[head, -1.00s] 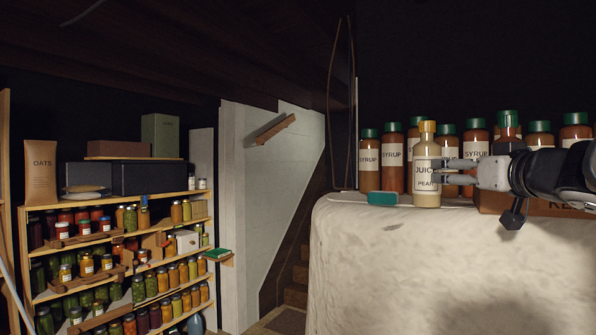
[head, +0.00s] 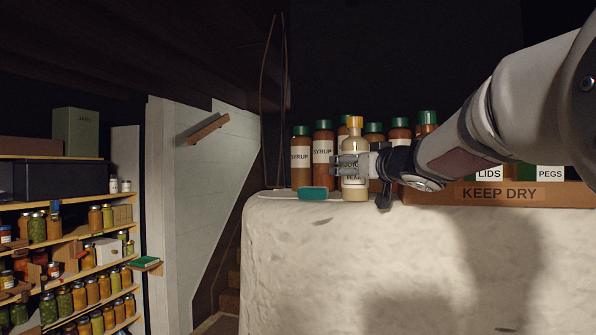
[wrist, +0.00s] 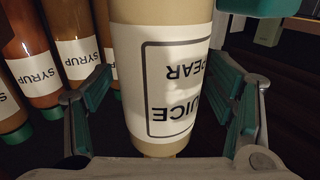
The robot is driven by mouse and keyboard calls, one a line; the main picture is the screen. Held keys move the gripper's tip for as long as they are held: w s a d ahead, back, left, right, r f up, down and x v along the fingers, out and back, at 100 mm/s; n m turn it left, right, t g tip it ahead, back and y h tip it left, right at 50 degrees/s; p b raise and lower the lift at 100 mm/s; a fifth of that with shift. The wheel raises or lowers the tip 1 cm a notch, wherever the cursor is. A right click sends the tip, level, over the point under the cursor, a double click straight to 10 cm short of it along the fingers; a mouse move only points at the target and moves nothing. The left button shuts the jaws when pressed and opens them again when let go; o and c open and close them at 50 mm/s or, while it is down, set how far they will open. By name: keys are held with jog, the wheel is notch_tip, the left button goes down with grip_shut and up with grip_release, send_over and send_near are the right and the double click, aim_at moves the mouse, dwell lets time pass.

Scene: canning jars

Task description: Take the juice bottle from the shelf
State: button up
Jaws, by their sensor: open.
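The juice bottle (head: 355,182) has a yellow cap and a cream label reading JUICE PEAR. It stands upright on the white ledge, near its front edge, in the head view. My gripper (head: 350,166) is at the bottle, its fingers at label height and partly covering the label. In the wrist view the bottle (wrist: 158,75) fills the middle, between the two fingers of my gripper (wrist: 165,115). The fingers are open, with a visible gap to the bottle on the left side; contact on the right side is unclear.
Several syrup bottles (head: 323,155) with green caps stand close behind the juice bottle. A green block (head: 313,193) lies just left of it. A cardboard box (head: 500,193) marked KEEP DRY is to the right. Shelves of jars (head: 75,293) stand at far left.

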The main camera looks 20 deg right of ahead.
jog(key=c, duration=1.5)
jog(key=shift+r, duration=0.2)
